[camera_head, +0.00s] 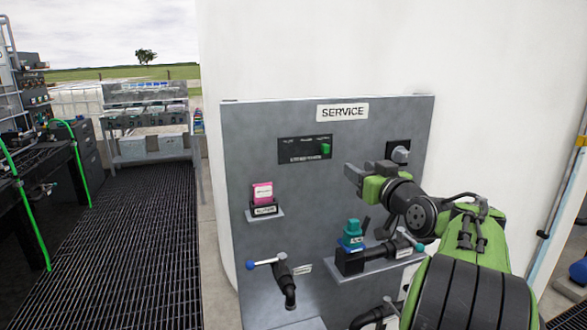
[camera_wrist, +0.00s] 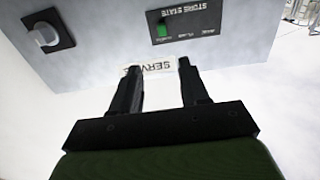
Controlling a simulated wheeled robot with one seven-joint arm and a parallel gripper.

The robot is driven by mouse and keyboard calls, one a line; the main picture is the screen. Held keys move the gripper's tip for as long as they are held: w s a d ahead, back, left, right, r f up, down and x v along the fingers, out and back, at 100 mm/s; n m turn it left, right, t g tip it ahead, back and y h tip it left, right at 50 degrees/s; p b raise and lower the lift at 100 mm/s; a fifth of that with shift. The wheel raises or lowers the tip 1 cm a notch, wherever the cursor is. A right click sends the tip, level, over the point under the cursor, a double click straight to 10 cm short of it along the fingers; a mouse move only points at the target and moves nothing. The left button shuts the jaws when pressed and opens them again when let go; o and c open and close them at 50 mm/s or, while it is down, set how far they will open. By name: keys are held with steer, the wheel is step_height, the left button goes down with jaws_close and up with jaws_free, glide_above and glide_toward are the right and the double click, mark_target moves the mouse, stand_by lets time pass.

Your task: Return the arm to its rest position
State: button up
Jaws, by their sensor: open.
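My arm is green and black and reaches in from the right in the head view. My gripper (camera_head: 365,172) is in front of the upper right part of the grey SERVICE panel (camera_head: 245,140). In the wrist view my gripper (camera_wrist: 157,72) has its two dark fingers apart, with nothing held between them. The SERVICE label (camera_wrist: 150,68) shows upside down behind the fingers, partly hidden by them. The gap between fingertips and panel is hard to judge.
The panel carries a grey knob (camera_head: 400,154), a green switch (camera_head: 325,150), a pink block (camera_head: 262,192) on a small shelf, a teal-topped fitting (camera_head: 352,232) and a blue-ended lever (camera_head: 265,263). A grated walkway (camera_head: 130,230) lies open at left, beside dark benches (camera_head: 40,190).

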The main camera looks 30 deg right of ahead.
steer(key=shift+w+a, duration=0.1)
steer(key=a+f+n+g+y+p, duration=0.2)
steer(key=a+g+y+p, duration=0.25)
steer(key=a, duration=1.85)
steer(key=s+a+f+g+p, duration=0.2)
steer(key=s+a+f+g, duration=0.1)
steer(key=s, duration=0.8)
steer(key=s+a+f+n+g+p, duration=0.1)
steer(key=s+a+f+g+p, duration=0.2)
steer(key=s+a, duration=0.4)
steer(key=s+f+g, duration=0.1)
steer(key=s+f, duration=0.1)
steer(key=s, duration=0.1)
steer(key=shift+s+a+f, duration=0.2)
steer(key=shift+s+a, duration=0.05)
steer(key=shift+s, duration=0.1)
